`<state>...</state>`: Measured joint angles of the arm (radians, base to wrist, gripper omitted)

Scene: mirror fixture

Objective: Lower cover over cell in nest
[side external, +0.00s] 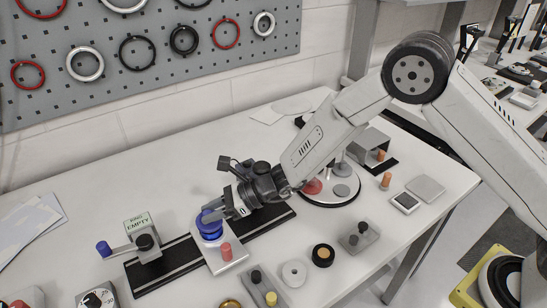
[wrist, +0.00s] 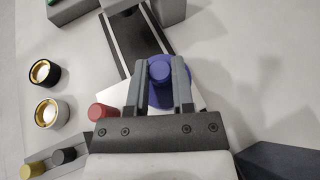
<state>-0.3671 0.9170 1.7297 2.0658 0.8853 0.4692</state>
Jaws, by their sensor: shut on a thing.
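The blue round cover (side external: 209,229) has a knob on top and is at the white block (side external: 226,259) on the black rail, which I take as the nest. My gripper (side external: 212,213) comes in from the right. In the wrist view, my gripper's (wrist: 160,75) two grey fingers are shut on the cover's blue knob (wrist: 160,72), with the wider blue rim below them. I cannot tell whether the cover touches the block or hangs just above it. The cell is not visible; the cover hides whatever is beneath.
A red peg (side external: 226,251) stands close beside the cover. A grey block with a crank lever and an "EMPTY" sign (side external: 138,223) is at the rail's left. A black-and-gold ring (side external: 323,255) and a pale ring (side external: 293,273) lie in front.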

